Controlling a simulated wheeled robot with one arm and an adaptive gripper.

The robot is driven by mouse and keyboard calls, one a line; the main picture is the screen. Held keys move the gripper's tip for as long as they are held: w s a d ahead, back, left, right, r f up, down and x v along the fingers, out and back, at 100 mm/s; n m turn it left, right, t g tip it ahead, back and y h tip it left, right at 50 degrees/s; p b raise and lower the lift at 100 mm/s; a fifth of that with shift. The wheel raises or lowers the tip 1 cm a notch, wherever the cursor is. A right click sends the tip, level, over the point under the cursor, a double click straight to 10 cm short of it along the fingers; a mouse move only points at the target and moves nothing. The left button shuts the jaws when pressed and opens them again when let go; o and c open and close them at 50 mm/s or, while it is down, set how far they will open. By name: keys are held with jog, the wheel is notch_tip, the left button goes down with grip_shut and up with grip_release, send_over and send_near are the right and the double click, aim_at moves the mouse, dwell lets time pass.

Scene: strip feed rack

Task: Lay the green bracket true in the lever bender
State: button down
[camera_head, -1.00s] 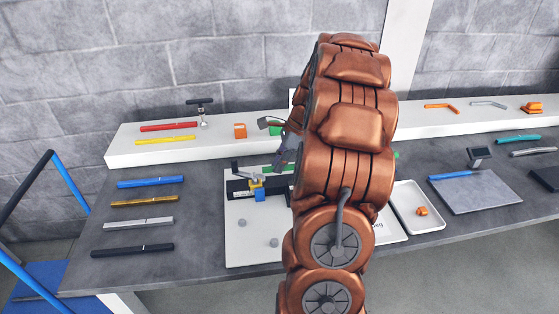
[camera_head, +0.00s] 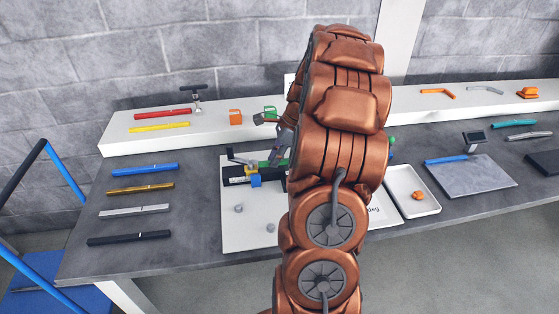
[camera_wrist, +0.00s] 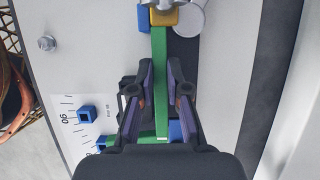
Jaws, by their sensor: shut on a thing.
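The green bracket (camera_wrist: 160,70) is L-shaped in the wrist view, with a long leg running up the picture and a short leg bent left near the bottom. My gripper (camera_wrist: 159,92) is shut on the long leg. The far end of that leg meets the yellow block (camera_wrist: 165,17) and blue block (camera_wrist: 145,19) of the lever bender; I cannot tell if it is seated. In the head view, the lever bender (camera_head: 236,176) stands on a white board, with a bit of green bracket (camera_head: 265,164) beside my gripper (camera_head: 279,157). My arm hides the rest.
The white board (camera_head: 240,228) carries grey pegs (camera_head: 238,208) and an angle scale (camera_wrist: 70,118) with a small blue block (camera_wrist: 87,113). Coloured strips lie at left. A white tray (camera_head: 402,180) with an orange piece (camera_head: 418,195) and a grey plate (camera_head: 480,177) lie at right.

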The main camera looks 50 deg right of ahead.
jog(key=shift+f, duration=1.35)
jog(key=c, duration=1.1)
grip_release()
jog(key=v, duration=1.2)
